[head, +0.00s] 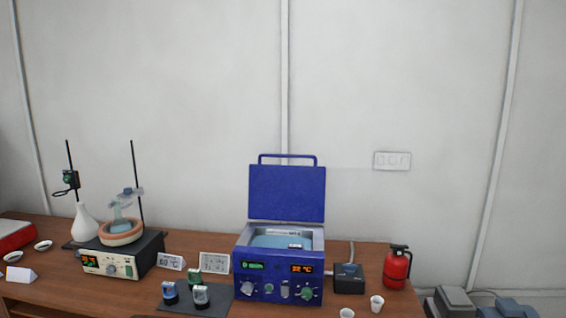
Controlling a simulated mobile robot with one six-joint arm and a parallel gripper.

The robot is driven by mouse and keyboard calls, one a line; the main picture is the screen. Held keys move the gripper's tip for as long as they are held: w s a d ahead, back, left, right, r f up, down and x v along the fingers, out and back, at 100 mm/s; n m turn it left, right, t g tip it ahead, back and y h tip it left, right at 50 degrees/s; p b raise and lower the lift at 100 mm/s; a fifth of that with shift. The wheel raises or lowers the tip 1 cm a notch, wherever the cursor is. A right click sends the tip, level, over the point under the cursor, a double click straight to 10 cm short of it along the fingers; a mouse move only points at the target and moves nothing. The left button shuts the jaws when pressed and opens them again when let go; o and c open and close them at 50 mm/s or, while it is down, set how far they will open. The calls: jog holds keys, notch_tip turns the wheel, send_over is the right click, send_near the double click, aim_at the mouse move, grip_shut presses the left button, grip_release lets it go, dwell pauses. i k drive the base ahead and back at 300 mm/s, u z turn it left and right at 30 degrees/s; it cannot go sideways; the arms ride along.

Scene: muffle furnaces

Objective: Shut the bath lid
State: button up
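The blue water bath (279,289) stands on the wooden table, with lit displays and several knobs on its front. Its blue lid (287,193) is open and stands upright at the back edge, with a handle (287,157) along its top. The open tank (281,241) shows light blue water and a small dark-and-white item near its front right. My gripper is not in view.
A red extinguisher (397,267) and a black box (349,278) stand right of the bath. White cups (377,303) are at the front right. Small bottles on a dark mat (218,304) sit at the front left. A hotplate (121,259) with stand and flask is further left.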

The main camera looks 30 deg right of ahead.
aim_at(277, 192)
jog(key=z, duration=1.05)
jog(key=k, duration=0.8)
jog(key=u, duration=0.25)
jog(key=i, duration=0.5)
jog(key=z, duration=0.15)
